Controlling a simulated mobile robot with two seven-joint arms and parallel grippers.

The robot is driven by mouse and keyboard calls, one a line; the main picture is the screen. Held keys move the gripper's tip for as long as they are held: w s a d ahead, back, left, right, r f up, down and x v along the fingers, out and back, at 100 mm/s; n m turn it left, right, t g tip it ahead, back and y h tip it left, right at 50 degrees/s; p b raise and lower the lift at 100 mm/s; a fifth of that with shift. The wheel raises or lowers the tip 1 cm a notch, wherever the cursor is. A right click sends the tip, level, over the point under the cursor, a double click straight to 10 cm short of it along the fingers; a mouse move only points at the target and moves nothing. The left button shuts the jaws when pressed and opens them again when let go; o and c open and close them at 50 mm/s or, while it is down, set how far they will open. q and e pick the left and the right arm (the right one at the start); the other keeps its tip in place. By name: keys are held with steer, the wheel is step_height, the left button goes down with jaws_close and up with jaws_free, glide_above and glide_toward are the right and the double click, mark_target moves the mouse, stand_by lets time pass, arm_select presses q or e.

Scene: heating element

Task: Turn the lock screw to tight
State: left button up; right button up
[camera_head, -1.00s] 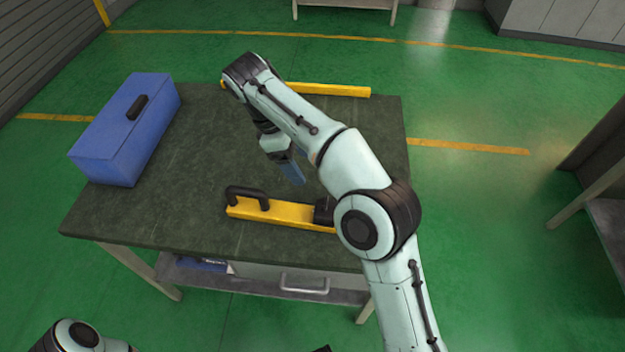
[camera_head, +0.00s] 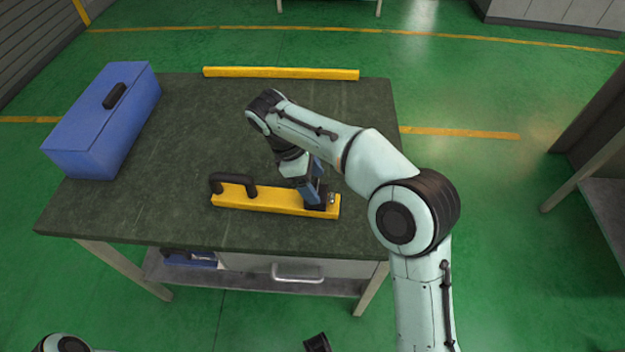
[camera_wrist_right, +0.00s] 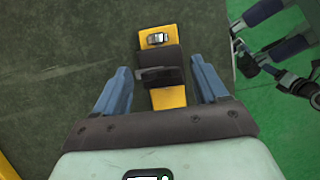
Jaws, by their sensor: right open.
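The yellow bar (camera_head: 270,202) lies near the front of the dark table, with a black handle (camera_head: 234,184) on its left part. A black block sits at its right end beside a small metal piece (camera_head: 332,198). My right gripper (camera_head: 314,197) points down at this black block. In the right wrist view, its blue fingers (camera_wrist_right: 160,66) are open on either side of the yellow bar (camera_wrist_right: 168,98). The black knob-like part (camera_wrist_right: 155,77), seemingly the lock screw, lies between them with gaps at both sides.
A blue toolbox (camera_head: 105,125) stands at the table's left. A second yellow bar (camera_head: 280,73) lies along the back edge. The table's (camera_head: 190,120) middle is clear. A shelf with a metal handle (camera_head: 297,273) is below the front edge.

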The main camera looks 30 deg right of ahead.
steer(key=c, duration=1.1)
steer(key=shift+o, duration=0.2)
arm_select(q)
steer(key=shift+r, duration=0.15)
